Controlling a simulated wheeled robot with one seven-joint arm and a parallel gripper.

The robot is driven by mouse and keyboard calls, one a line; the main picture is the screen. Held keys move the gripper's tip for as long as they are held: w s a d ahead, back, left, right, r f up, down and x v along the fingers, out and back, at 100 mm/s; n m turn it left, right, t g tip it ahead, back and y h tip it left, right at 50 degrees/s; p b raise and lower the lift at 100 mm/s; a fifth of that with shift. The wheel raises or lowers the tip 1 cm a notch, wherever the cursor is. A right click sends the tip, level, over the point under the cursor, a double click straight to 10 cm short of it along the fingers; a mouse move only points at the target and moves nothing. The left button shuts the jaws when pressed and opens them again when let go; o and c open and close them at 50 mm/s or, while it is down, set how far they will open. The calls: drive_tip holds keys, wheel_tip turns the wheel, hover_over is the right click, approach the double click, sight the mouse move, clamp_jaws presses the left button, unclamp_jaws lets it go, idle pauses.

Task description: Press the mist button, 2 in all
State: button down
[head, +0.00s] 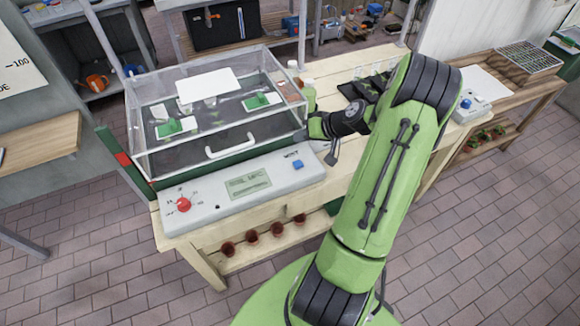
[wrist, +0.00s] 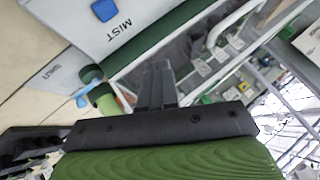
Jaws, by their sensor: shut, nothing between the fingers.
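The mist button is a small blue square button (head: 298,164) at the right end of the grey control panel (head: 215,207) in the head view. In the wrist view the blue button (wrist: 105,10) sits beside the word MIST on the panel, near the top edge. My gripper (head: 332,157) is just right of the panel's right end, apart from the button. In the wrist view my gripper's dark fingers (wrist: 156,84) are together and empty, below the button in the picture.
A clear lidded box (head: 215,110) with a white handle stands behind the panel. The panel also has a red knob (head: 184,203) and a screen (head: 248,185). A grey box (head: 472,107) with another blue button stands at the right. Small bottles (head: 308,92) stand behind my gripper.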

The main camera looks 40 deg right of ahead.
sight(301, 164)
drive_tip(key=shift+d, duration=0.2)
drive_tip(key=shift+f, duration=0.1)
wheel_tip(301, 164, down, 9)
drive_tip(key=b, duration=0.6)
drive_tip(key=shift+a, duration=0.1)
idle(1.6)
drive_tip(key=shift+f+b, duration=0.25)
drive_tip(key=shift+b, duration=0.4)
drive_tip(key=shift+f+b, duration=0.5)
drive_tip(key=shift+r, duration=0.15)
idle(0.4)
drive_tip(key=shift+r+p, duration=0.6)
drive_tip(key=shift+r, duration=0.2)
